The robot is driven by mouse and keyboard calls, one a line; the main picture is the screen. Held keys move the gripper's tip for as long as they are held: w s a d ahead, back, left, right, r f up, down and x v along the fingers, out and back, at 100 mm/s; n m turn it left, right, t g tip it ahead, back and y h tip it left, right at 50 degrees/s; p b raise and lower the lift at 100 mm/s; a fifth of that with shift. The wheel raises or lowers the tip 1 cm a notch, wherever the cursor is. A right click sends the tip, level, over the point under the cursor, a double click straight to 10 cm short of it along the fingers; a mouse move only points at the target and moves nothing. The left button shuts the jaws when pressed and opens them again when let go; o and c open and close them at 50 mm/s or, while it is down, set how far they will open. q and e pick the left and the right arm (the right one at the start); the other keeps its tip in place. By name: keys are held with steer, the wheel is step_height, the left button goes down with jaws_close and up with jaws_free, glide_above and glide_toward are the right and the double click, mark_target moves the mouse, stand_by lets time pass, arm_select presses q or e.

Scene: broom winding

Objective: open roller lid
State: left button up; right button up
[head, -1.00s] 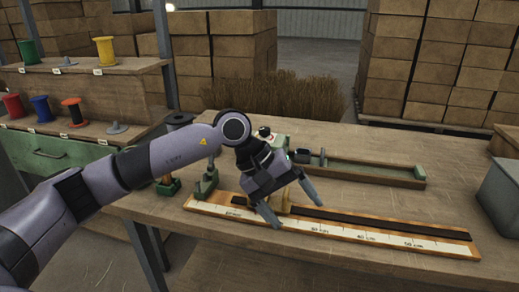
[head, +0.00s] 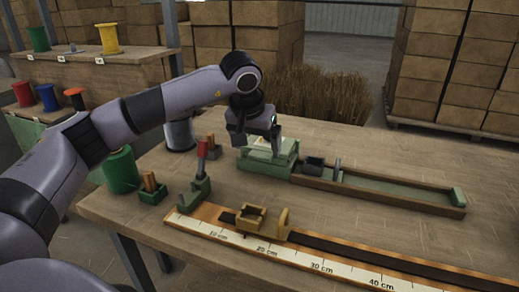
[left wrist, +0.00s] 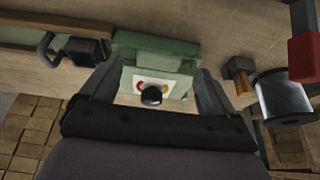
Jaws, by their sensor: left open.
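A green box (head: 268,162) stands at the left end of a long green and wooden track on the bench. In the left wrist view its top part (left wrist: 165,55) carries a white plate (left wrist: 168,86) with red and yellow marks and a black round knob (left wrist: 151,95). I cannot tell if its lid is raised. My left gripper (head: 257,142) points down over the box in the head view. Its fingers are apart on either side of the knob in the left wrist view, with nothing held. My right gripper is not in view.
A ruler board (head: 300,258) with a yellow wooden block (head: 250,217) lies in front. A red-handled green lever (head: 202,150), a green spool (head: 122,171) and a metal spool (head: 180,134) stand to the left. The right bench area is clear.

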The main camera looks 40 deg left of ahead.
mark_target(267, 151)
arm_select(q)
steer(key=shift+x, duration=1.2)
